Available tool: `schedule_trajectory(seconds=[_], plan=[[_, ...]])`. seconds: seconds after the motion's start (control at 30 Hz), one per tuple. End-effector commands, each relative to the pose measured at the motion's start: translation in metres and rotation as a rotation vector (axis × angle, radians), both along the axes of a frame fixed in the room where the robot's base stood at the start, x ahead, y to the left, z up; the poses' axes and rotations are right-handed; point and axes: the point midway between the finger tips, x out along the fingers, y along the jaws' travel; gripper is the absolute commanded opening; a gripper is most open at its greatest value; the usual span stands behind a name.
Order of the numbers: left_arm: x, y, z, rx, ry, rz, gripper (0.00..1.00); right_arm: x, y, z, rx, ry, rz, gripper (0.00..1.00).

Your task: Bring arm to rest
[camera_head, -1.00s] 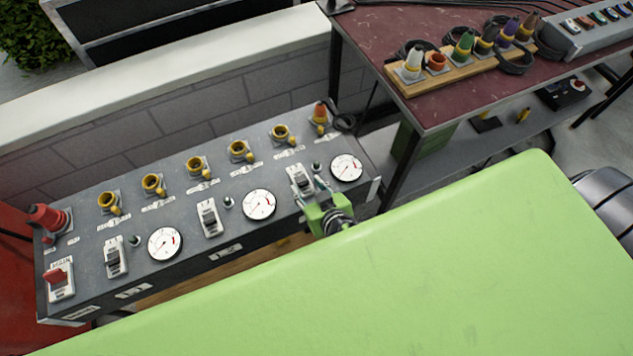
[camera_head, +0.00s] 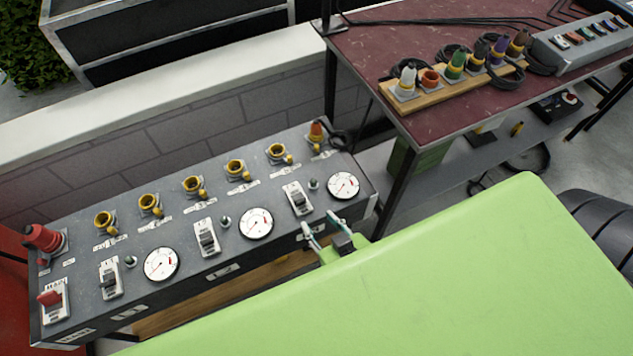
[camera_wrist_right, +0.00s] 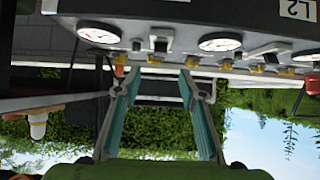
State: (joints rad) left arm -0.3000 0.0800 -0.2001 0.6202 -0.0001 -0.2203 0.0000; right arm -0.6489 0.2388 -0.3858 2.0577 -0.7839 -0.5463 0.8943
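My right gripper (camera_head: 322,225) is at the front edge of the grey control panel (camera_head: 85,240), just below the rightmost black switch (camera_head: 297,198). Its two teal fingers are spread, with nothing between them. The wrist view also shows the right gripper (camera_wrist_right: 158,80) open and empty, its tips apart from the panel (camera_wrist_right: 215,12). My left gripper is not in view.
The panel carries dials, several yellow sockets (camera_head: 193,186), a red plug (camera_head: 43,238) and a red main switch (camera_head: 50,298). A dark red table (camera_head: 385,40) with a plug board (camera_head: 430,98) stands at the upper right. A low wall (camera_head: 180,95) runs behind the panel.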

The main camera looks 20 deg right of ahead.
Motion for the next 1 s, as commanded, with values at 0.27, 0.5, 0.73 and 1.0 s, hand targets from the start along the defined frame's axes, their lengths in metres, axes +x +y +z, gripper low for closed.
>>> schedule_trajectory(seconds=[0.27,0.5,0.73,1.0], plan=[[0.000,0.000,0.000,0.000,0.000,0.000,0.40,0.000,0.000,-0.003,-0.002,0.005,0.001,0.38],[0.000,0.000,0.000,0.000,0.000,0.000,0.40,-0.024,-0.011,-0.099,-0.073,0.171,0.053,0.38],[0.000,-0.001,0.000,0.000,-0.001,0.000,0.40,-0.092,-0.039,-0.241,-0.138,0.451,0.123,0.38],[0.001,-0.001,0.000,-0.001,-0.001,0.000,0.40,-0.202,-0.069,-0.350,-0.141,0.739,0.157,0.38]])
